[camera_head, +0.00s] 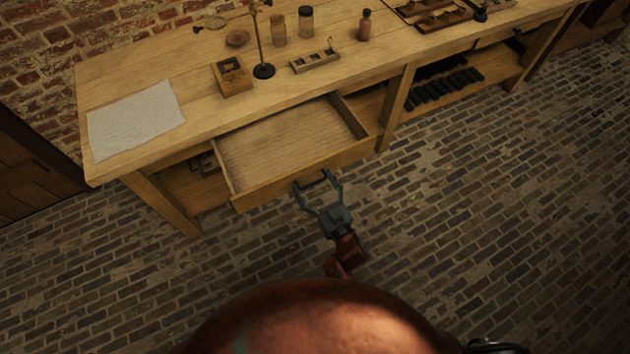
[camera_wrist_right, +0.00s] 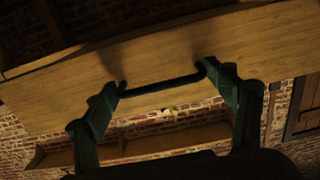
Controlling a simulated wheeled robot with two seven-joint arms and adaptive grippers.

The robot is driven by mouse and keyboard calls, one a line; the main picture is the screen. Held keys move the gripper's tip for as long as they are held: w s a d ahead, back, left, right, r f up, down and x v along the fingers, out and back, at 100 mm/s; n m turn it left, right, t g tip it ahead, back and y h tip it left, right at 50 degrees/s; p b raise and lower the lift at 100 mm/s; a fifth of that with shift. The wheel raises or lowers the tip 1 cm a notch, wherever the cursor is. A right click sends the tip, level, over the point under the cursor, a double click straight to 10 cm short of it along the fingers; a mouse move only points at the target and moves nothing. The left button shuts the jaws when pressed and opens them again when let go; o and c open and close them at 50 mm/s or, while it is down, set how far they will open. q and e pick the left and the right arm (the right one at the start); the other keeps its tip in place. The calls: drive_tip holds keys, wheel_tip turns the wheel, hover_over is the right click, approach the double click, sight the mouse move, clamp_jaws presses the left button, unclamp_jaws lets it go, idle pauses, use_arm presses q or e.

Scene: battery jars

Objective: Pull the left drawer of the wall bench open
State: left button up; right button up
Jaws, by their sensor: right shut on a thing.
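The left drawer (camera_head: 290,140) of the wall bench (camera_head: 200,130) stands well out from under the bench top. Its inside looks bare. The dark bar handle (camera_wrist_right: 163,84) is on the drawer front (camera_head: 300,177). My right gripper (camera_head: 314,186) is at the handle, with one finger against each end of the bar. In the right wrist view the fingers (camera_wrist_right: 163,80) show wide apart, gripping the bar lengthwise between them. My left gripper is not in view.
On the bench top are a white cloth (camera_head: 136,118), a small wooden box (camera_head: 232,76), a stand (camera_head: 263,70), a wooden rack (camera_head: 315,61) and several jars. A lower shelf (camera_head: 470,75) holds dark items. The brick floor (camera_head: 480,230) before the bench is clear.

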drive_tip(key=shift+a, duration=0.15)
drive_tip(key=o, duration=1.4)
drive_tip(key=shift+s, duration=0.1)
drive_tip(key=v, duration=1.2)
drive_tip(key=shift+r, duration=0.1)
